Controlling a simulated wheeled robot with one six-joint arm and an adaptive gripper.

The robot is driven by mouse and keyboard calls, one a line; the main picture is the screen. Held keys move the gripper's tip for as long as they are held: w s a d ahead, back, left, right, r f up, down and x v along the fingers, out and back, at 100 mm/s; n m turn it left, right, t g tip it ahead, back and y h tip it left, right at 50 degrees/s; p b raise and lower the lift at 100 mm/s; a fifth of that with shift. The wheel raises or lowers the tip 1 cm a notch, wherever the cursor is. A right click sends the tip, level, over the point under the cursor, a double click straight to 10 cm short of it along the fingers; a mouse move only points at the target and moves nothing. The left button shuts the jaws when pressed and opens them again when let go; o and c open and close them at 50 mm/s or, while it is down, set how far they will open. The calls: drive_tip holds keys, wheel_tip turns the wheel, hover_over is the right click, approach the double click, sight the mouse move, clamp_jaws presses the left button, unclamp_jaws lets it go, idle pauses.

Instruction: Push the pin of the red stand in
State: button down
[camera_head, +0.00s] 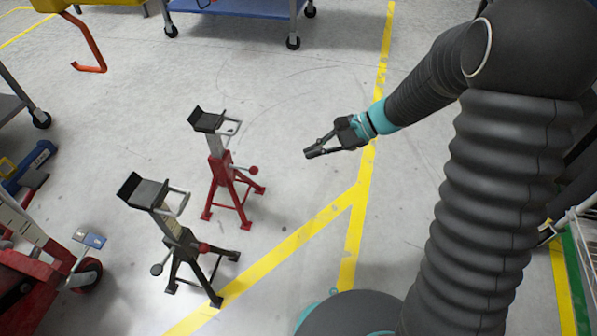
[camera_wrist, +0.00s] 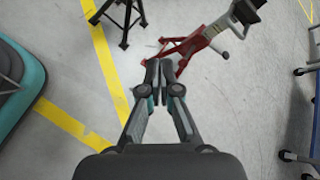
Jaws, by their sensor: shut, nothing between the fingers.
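The red stand (camera_head: 220,172) stands upright on the grey floor, with a black saddle on a grey post and spread red legs. A knob-ended pin (camera_head: 252,170) sticks out on its right side. My gripper (camera_head: 310,153) is shut and empty, in the air to the right of the stand and apart from it. In the wrist view, the red stand (camera_wrist: 196,42) is beyond the shut fingertips (camera_wrist: 159,64). How far the pin is in cannot be told.
A black stand (camera_head: 182,240) with a red knob stands close, front left of the red one. A red wheeled machine (camera_head: 40,255) is at the left edge. A blue cart (camera_head: 240,8) is at the back. Floor with yellow lines (camera_head: 310,228) is clear right of the stands.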

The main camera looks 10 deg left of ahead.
drive_tip(key=w+a+f+m+t+y+b, duration=0.1)
drive_tip(key=w+a+f+m+y, duration=0.15)
drive_tip(key=f, duration=0.55)
drive_tip(key=w+a+f+m+t+y+b, duration=0.1)
drive_tip(key=w+a+f+m, duration=0.1)
drive_tip(key=w+f+m, duration=0.35)
drive_tip(key=w+a+f+m+t+y, duration=0.1)
drive_tip(key=w+a+f, duration=0.1)
drive_tip(key=f, duration=0.8)
drive_tip(key=b+x, duration=0.1)
drive_tip(key=x, duration=0.8)
drive_tip(key=shift+a+r+m, duration=0.25)
drive_tip(key=shift+m, duration=0.05)
drive_tip(key=shift+s+y, duration=0.1)
drive_tip(key=shift+y, duration=0.15)
drive_tip(key=shift+w+a+b, duration=0.2)
drive_tip(key=shift+a+b, duration=1)
drive_tip(key=shift+a, duration=1.55)
drive_tip(key=shift+d, duration=1.6)
approach(253, 170)
drive_tip(key=shift+w+d+f+p, duration=0.2)
drive_tip(key=shift+f, duration=0.2)
drive_tip(key=shift+w+d+f+p, duration=0.15)
drive_tip(key=shift+w+d+f, duration=0.05)
drive_tip(key=shift+f, duration=0.25)
